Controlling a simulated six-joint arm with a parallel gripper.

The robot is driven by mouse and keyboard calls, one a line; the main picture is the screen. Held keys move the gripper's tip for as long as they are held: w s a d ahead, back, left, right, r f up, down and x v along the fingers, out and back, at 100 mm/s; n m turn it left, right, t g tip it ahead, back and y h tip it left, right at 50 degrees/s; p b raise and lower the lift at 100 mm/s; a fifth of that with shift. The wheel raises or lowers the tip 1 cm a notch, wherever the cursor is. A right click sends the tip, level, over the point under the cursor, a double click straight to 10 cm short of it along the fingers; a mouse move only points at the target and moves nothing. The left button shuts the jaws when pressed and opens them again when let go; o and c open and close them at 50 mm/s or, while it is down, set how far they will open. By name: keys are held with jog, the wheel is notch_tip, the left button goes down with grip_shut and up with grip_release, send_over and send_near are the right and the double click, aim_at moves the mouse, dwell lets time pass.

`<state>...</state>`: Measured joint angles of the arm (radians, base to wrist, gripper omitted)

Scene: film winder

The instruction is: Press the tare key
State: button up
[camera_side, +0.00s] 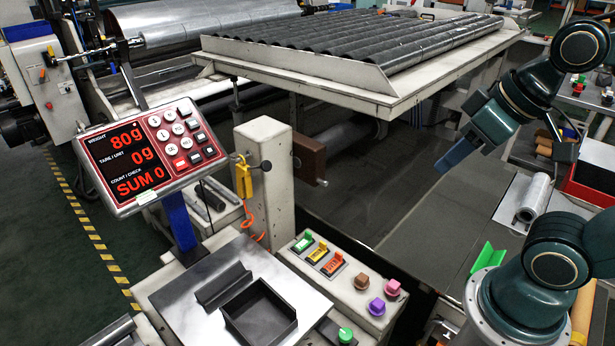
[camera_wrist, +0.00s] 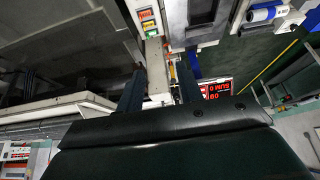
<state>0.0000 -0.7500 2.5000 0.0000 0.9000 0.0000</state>
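The scale's indicator panel (camera_side: 148,155) is a tilted red-and-black unit on a blue post at the left of the side view. Its red display (camera_side: 128,155) reads weight 80g, tare/unit 0g and SUM 0. A keypad (camera_side: 180,138) with several small pale and red keys is on its right half; I cannot read which is the tare key. The display also shows, upside down and partly hidden, in the wrist view (camera_wrist: 217,90). My gripper (camera_side: 510,155) is at the right, far from the panel, with its fingers apart and nothing between them. Nothing touches the keys.
A pale post (camera_side: 264,165) with a yellow hanging pendant (camera_side: 243,178) stands just right of the panel. A black open tray (camera_side: 259,313) sits on the metal plate below. A control box (camera_side: 345,275) has coloured switches and knobs. A roller table (camera_side: 350,60) spans the back.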

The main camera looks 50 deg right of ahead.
jog(key=shift+c, duration=0.3)
jog(key=shift+w, duration=0.1)
jog(key=c, duration=0.7)
jog(key=shift+w+r, duration=0.1)
jog(key=shift+w, duration=0.1)
grip_shut()
jog(key=w+r+m+t+h, duration=0.15)
jog(key=w+t, duration=0.45)
jog(key=w, duration=2.6)
jog(key=w+a+f+t, duration=0.3)
jog(key=w+f, duration=0.3)
jog(key=w, duration=0.2)
jog(key=w+a+f+n+t+y, duration=0.1)
jog(key=w+a+f+t, duration=0.1)
jog(key=w+a+f, duration=0.3)
jog(key=shift+w+f+t, duration=0.4)
jog(key=shift+w+f, duration=0.05)
jog(key=shift+w, duration=1.7)
jog(key=shift+n+y, duration=0.25)
